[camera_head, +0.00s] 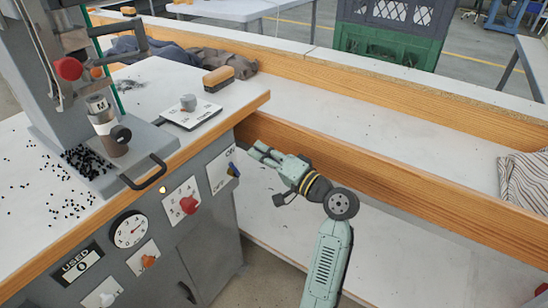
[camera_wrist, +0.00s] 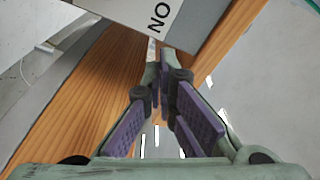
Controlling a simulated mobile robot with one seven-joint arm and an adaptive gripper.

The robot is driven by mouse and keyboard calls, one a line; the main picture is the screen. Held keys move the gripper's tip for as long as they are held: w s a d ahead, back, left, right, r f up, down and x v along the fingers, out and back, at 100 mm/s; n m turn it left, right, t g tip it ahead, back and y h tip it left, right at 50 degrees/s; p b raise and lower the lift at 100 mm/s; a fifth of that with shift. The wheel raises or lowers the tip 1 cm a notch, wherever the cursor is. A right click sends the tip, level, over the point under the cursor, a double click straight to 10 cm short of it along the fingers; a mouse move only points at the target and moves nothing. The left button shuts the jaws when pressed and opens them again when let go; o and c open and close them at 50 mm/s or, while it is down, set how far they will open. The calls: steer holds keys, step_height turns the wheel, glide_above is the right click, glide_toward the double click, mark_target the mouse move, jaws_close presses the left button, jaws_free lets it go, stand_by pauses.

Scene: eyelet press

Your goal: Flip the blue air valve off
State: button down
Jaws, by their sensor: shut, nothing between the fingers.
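The blue air valve (camera_head: 234,170) is a small blue handle on a white plate (camera_head: 218,170) at the right end of the press's grey front panel in the head view. Its exact setting is too small to read. My gripper (camera_head: 255,150) is just right of the valve, apart from it in the picture, pointing toward the cabinet's corner. In the wrist view the fingers of my gripper (camera_wrist: 164,50) come together at their tips with nothing seen between them. A white label reading "ON" (camera_wrist: 160,15) shows beyond the tips there. The blue handle is not clearly visible in that view.
A red knob (camera_head: 188,204), a gauge (camera_head: 130,230) and an orange knob (camera_head: 148,262) sit left of the valve. The wooden bench edge (camera_head: 200,130) overhangs the panel. A black handle (camera_head: 187,292) projects below. A wooden rail (camera_head: 350,165) runs behind my gripper.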

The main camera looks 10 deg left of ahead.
mark_target(234, 170)
steer(key=a, duration=0.1)
steer(key=s+a+f+p, duration=0.1)
steer(key=shift+s+a, duration=0.2)
steer(key=shift+a, duration=0.2)
steer(key=shift+s+f, duration=0.2)
steer(key=shift+s, duration=0.25)
